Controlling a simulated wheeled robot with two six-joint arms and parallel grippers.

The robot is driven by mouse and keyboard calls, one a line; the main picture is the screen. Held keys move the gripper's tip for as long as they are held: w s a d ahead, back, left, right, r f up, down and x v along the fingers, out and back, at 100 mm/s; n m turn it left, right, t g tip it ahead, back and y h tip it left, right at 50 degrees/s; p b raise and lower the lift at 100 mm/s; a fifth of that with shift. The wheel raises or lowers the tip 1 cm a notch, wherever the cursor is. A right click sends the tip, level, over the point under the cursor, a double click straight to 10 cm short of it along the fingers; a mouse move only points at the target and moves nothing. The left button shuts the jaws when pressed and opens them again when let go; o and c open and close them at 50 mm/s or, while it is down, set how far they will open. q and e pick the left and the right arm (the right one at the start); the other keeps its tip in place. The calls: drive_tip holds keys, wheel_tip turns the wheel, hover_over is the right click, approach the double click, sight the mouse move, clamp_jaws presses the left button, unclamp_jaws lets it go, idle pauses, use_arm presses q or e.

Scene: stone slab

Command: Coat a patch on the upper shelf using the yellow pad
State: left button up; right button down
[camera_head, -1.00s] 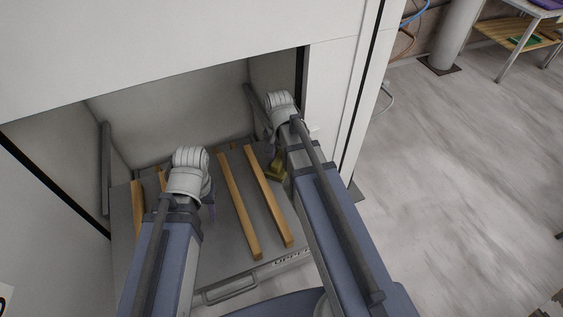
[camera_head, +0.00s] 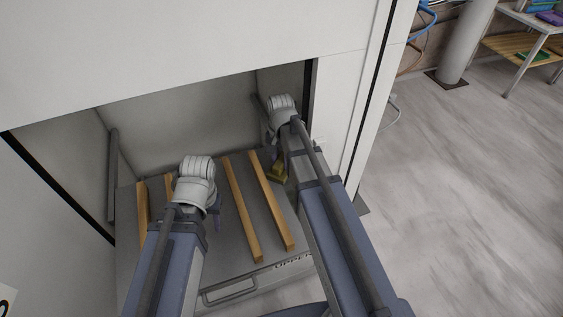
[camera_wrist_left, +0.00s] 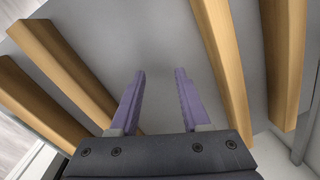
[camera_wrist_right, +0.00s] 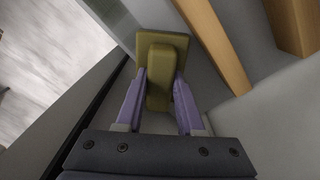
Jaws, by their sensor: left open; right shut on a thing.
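The upper shelf (camera_head: 223,252) is a grey pull-out surface with several light wooden slats on it and a partly hidden label on its front. The yellow pad (camera_head: 279,172) is an olive-yellow plate with a block handle. My right gripper (camera_wrist_right: 160,75) is shut on the handle, and the pad (camera_wrist_right: 160,48) is at the shelf's right side. I cannot tell whether it touches the surface. My left gripper (camera_wrist_left: 160,72) is open and empty above the shelf, between slats. In the head view its purple fingers (camera_head: 216,208) are mostly hidden behind its wrist.
Wooden slats (camera_head: 243,205) run front to back across the shelf. White cabinet walls (camera_head: 185,125) enclose it at the back and sides, with a panel above. A handle (camera_head: 228,293) is on the shelf front. Open floor (camera_head: 470,200) lies to the right.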

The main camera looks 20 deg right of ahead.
sight(285, 176)
use_arm(q)
drive_tip(key=shift+w, duration=0.1)
use_arm(e)
drive_tip(key=shift+w+a, duration=0.1)
drive_tip(key=shift+w, duration=1.85)
use_arm(q)
drive_tip(key=shift+f, duration=0.1)
use_arm(e)
drive_tip(key=shift+s+f, duration=0.1)
drive_tip(key=shift+f, duration=0.05)
drive_tip(key=shift+s, duration=1.95)
drive_tip(key=shift+s+d, duration=0.2)
drive_tip(key=shift+s, duration=1.65)
use_arm(q)
drive_tip(key=shift+w, duration=0.1)
